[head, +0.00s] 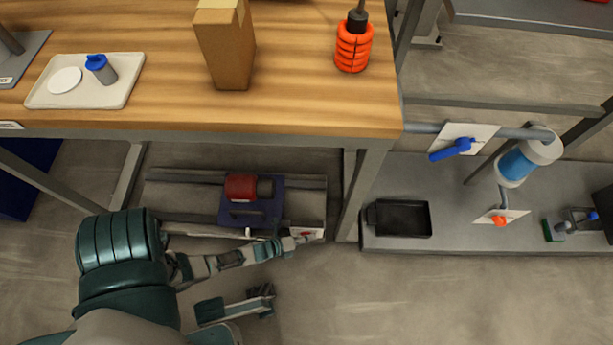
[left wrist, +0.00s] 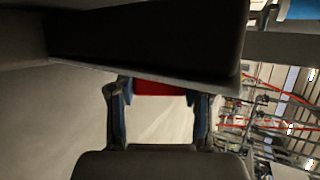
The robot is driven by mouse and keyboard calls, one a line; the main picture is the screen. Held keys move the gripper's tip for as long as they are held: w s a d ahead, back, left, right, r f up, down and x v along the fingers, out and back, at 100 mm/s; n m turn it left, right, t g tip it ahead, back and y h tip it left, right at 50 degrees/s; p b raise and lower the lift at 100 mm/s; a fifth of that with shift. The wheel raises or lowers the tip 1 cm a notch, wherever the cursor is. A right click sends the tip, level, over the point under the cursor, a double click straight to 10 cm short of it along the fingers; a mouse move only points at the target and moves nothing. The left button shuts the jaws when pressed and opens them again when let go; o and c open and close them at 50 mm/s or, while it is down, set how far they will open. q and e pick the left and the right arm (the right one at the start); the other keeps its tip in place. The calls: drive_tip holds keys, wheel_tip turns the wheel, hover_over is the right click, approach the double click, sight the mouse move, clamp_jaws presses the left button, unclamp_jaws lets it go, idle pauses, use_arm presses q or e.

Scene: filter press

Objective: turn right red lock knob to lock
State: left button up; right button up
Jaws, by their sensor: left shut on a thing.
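The right red lock knob (head: 306,234) shows as a small red patch on a white plate (head: 318,232) low under the bench's right end. My left gripper (head: 293,241) reaches in from the left and is shut on the knob; its fingertips are small and partly blend with the plate. In the left wrist view the red knob (left wrist: 158,88) lies between the two fingers of my left gripper (left wrist: 160,100), partly under a dark overhanging edge. The knob's turn angle cannot be read. My right gripper (head: 263,300) is below the left forearm, away from the plate; its jaw state is unclear.
A red-and-black motor on a blue base (head: 252,211) sits just left of the plate. The wooden bench (head: 300,110) overhangs it, with a leg (head: 360,190) close on the right. A black tray (head: 402,218) and a pipe rig stand further right. Floor in front is clear.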

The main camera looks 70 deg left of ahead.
use_arm(q)
drive_tip(key=shift+s+f+n+t, duration=0.15)
drive_tip(key=shift+n+t, duration=0.35)
drive_tip(key=shift+t, duration=0.9)
drive_tip(key=o, duration=1.2)
drive_tip(key=v, duration=1.2)
drive_tip(key=shift+a+f, duration=0.1)
drive_tip(key=shift+a, duration=0.1)
drive_tip(key=shift+c, duration=0.4)
